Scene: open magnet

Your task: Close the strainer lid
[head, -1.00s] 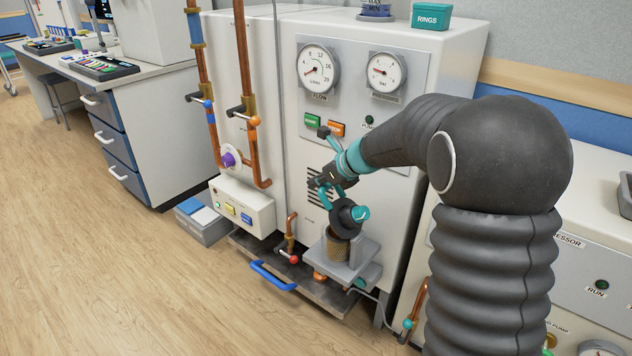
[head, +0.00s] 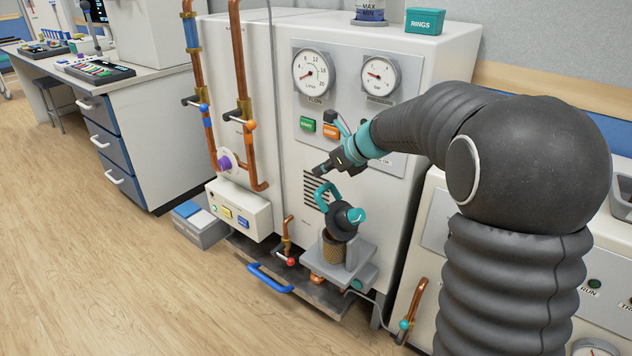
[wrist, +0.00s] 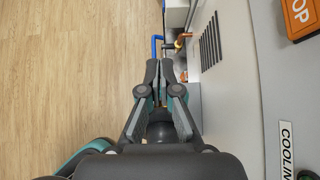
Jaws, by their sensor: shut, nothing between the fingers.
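The strainer is a brown mesh-like basket (head: 334,251) on a grey stand at the front of the white machine. Its dark round lid (head: 343,222) is raised and tilted above the basket, with a teal curved handle (head: 321,196) reaching up and left. My gripper (head: 318,171) is just above the handle, in front of the vent slots. Its fingers are shut and empty, and they look apart from the handle. The wrist view shows the two fingers (wrist: 158,82) together. A dark round shape lies behind them there; I cannot tell whether it is the lid.
A blue tray handle (head: 270,279) and a red-ended copper valve (head: 290,258) sit left of the strainer. The machine's front panel (head: 300,165) stands close behind my gripper. Open wooden floor (head: 120,280) lies to the left.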

